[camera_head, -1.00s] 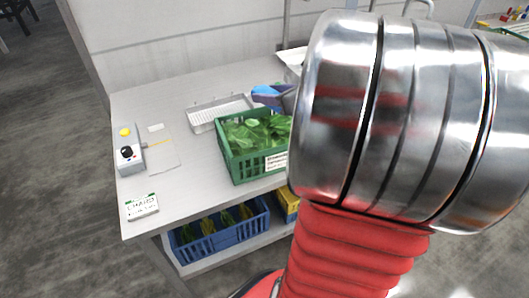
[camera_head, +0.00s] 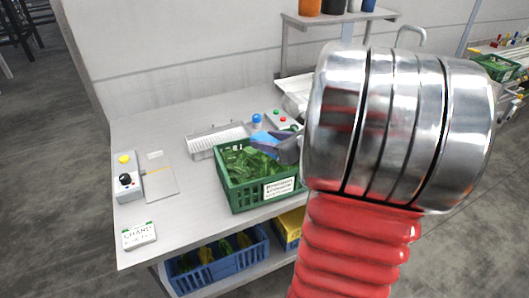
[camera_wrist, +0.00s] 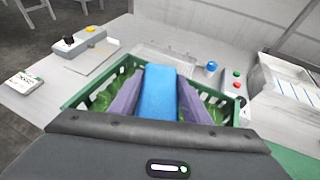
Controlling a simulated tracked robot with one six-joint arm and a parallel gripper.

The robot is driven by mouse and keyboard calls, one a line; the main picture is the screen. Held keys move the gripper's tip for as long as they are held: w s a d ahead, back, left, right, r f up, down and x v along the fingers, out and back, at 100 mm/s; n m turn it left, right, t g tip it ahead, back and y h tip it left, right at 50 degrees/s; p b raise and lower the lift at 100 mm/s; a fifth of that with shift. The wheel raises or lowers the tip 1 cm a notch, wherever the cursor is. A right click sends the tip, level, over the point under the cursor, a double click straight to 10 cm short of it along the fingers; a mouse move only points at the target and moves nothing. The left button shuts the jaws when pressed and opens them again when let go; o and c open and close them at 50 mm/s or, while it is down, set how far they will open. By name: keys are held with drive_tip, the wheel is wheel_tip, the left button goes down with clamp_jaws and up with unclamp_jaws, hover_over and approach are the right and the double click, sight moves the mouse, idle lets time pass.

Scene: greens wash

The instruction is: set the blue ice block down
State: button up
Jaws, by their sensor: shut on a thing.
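My gripper (camera_wrist: 152,100) is shut on the blue ice block (camera_wrist: 158,92), which sits between its two purple-grey fingers in the wrist view. The block and fingers appear over the green crate (camera_wrist: 92,97). In the head view the crate (camera_head: 232,199) stands on the metal table and holds leafy greens (camera_head: 250,162). The gripper (camera_head: 268,143) is at the crate's back right, with part of the blue block (camera_head: 262,136) showing. My arm hides the area to the right. I cannot tell whether the block touches the greens.
A perforated tray (camera_head: 212,139) lies behind the crate. A control box (camera_head: 127,180) and a CHARD sign (camera_head: 139,235) are at the left of the table (camera_head: 185,210). A blue crate (camera_head: 222,258) is on the shelf below. Bare tabletop shows left of the green crate.

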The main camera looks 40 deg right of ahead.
drive_tip(key=shift+f, duration=1.85)
drive_tip(key=shift+f, duration=0.6)
drive_tip(key=o, duration=1.2)
drive_tip(key=shift+c, duration=0.2)
drive_tip(key=shift+r, duration=0.1)
drive_tip(key=r+v, duration=0.1)
drive_tip(key=v, duration=1.1)
